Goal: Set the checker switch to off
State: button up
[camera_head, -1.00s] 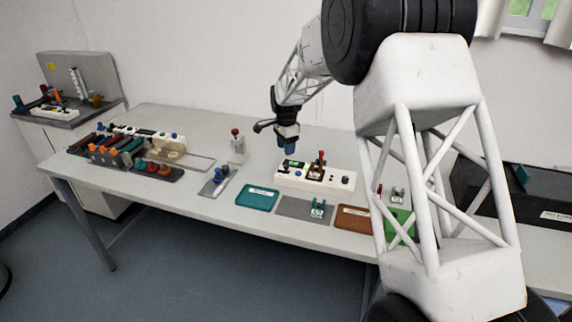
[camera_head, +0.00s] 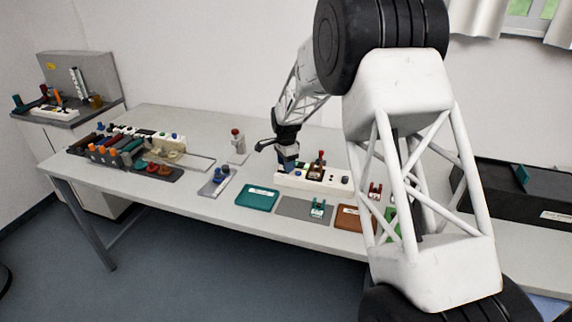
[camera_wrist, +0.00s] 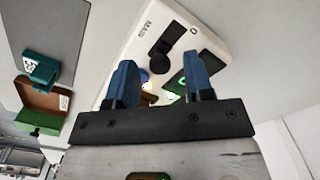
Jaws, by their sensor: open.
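The white checker unit (camera_head: 290,181) stands on the table with a red-topped part and dark knobs on it. In the wrist view its white top (camera_wrist: 137,57) carries the word MAIN and a black rotary-looking switch (camera_wrist: 161,54) beside it. A green-lit display (camera_wrist: 176,84) is partly behind the right finger. My gripper (camera_head: 287,164) is at the left end of the unit, just above or beside it; contact cannot be told. In the wrist view my gripper (camera_wrist: 160,68) has its blue fingers apart with nothing held between them. The switch lies beyond and between the fingertips.
A teal tray (camera_head: 257,198), a grey mat (camera_head: 292,208) and a brown tray (camera_head: 347,217) lie in front of the unit. A red-topped post (camera_head: 237,145) stands left. A rack of coloured parts (camera_head: 120,155) fills the far left. A black box (camera_head: 500,200) is at right.

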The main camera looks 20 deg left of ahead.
jog(key=shift+f, duration=0.2)
grip_shut()
jog(key=shift+a, duration=1.3)
grip_release()
